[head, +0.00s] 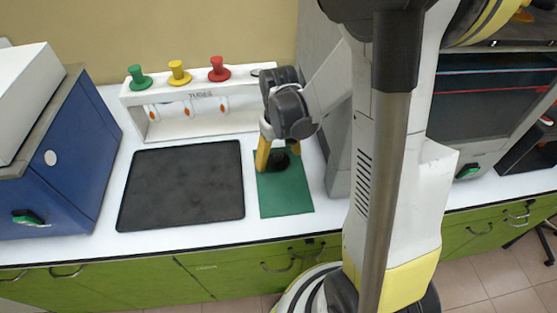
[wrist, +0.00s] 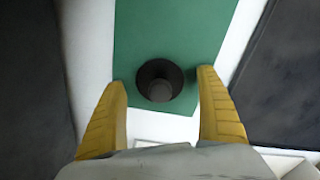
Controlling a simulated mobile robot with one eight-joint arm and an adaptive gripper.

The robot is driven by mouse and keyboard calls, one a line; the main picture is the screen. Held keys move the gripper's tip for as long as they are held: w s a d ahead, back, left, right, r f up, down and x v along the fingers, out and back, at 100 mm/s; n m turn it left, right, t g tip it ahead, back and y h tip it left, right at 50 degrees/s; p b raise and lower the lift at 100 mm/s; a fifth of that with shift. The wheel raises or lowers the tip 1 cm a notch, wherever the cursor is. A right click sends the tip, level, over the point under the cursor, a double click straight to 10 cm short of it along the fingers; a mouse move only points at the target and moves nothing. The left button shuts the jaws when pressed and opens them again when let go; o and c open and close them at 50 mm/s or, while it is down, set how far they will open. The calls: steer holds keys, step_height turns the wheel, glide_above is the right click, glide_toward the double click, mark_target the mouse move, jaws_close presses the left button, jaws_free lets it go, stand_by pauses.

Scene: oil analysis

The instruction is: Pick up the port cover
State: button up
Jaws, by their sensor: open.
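The port cover looks to be the dark round piece (head: 281,161) on the green mat (head: 285,201) in the head view. In the wrist view it is a dark ring with a grey round centre (wrist: 160,90), lying near the mat's near edge. My gripper (head: 276,157) is over it, pointing down. In the wrist view my gripper (wrist: 162,82) has its yellow fingers wide apart, one on each side of the cover, with gaps between them and it. I cannot tell the fingertips' exact height above the mat.
A white rack (head: 190,128) with green, yellow and red knobs stands behind. A black mat (head: 182,185) lies left of the green one. A blue machine (head: 62,160) stands at far left, and a grey machine (head: 337,150) is close on the right.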

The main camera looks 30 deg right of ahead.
steer(key=c, duration=1.3)
